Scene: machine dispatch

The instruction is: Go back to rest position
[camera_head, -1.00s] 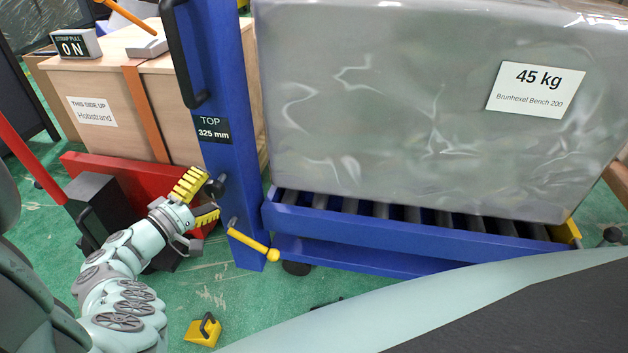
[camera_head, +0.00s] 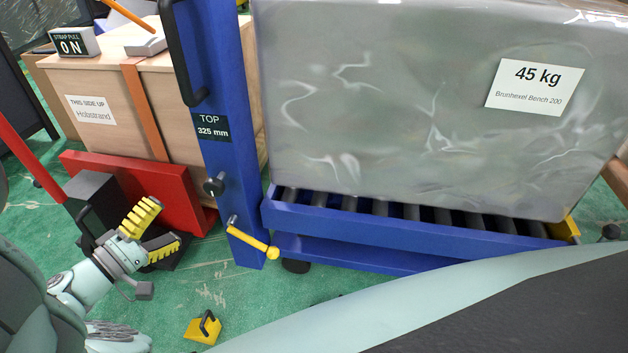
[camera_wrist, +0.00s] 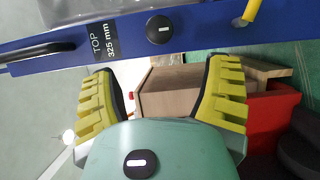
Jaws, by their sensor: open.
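My gripper (camera_head: 160,231) is open and empty at the lower left of the head view, in front of the red pallet truck and its dark box. Its yellow ribbed fingers stand apart, and they also show in the wrist view (camera_wrist: 158,98) with nothing between them. The blue post (camera_head: 222,150) with the label "TOP 325 mm" stands to the right of my gripper, clear of it. A dark knob (camera_head: 214,184) sits on the post, and it also shows in the wrist view (camera_wrist: 159,29). A yellow lever (camera_head: 252,243) juts from the post's lower part.
A wrapped grey load (camera_head: 420,100) marked "45 kg" rests on a blue roller table (camera_head: 400,228). A wooden crate (camera_head: 110,95) stands behind the red truck (camera_head: 165,185). A yellow block (camera_head: 203,328) lies on the green floor. Some floor is free between them.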

